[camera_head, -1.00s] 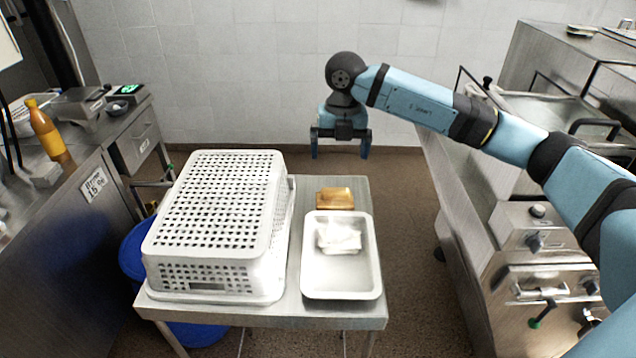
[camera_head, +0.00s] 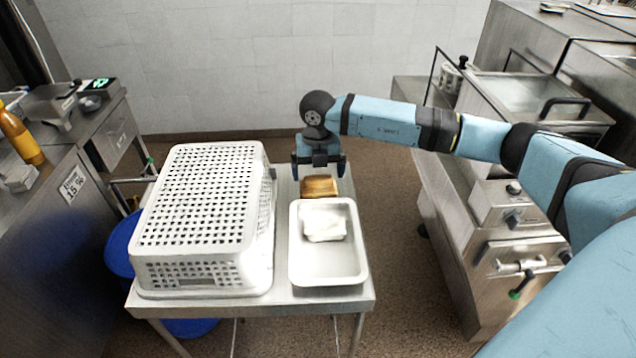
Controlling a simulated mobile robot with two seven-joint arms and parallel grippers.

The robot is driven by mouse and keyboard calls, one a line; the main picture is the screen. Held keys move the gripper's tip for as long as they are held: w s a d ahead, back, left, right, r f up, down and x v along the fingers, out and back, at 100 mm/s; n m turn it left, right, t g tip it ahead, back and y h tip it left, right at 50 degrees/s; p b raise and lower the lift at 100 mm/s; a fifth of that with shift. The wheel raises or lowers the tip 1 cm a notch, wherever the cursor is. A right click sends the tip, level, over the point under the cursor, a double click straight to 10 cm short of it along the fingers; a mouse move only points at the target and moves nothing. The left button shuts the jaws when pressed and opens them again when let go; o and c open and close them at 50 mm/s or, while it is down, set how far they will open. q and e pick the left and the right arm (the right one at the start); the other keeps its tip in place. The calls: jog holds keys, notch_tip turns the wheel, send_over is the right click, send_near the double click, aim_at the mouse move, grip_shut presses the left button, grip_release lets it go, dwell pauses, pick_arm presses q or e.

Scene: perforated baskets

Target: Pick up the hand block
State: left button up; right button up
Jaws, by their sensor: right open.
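The task's hand block seems to be the small golden-brown block (camera_head: 319,187) on the metal table, just behind the white tray (camera_head: 328,270); I cannot be sure of its identity. A white crumpled item (camera_head: 323,225) lies in the tray. My right gripper (camera_head: 318,172) is open and points down above the back of the brown block, its fingers to either side of it in the picture. Nothing is between the fingers that I can see, and I cannot tell its exact height. My left gripper is not in view.
An upturned white perforated basket (camera_head: 205,200) fills the table's left half, close to the gripper's left finger. A blue bin (camera_head: 122,245) stands beneath at left. Steel kitchen units (camera_head: 480,230) stand right, and a counter with an orange bottle (camera_head: 20,138) stands left.

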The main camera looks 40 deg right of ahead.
jog(key=shift+f, duration=1.25)
jog(key=c, duration=1)
jog(key=shift+r, duration=0.2)
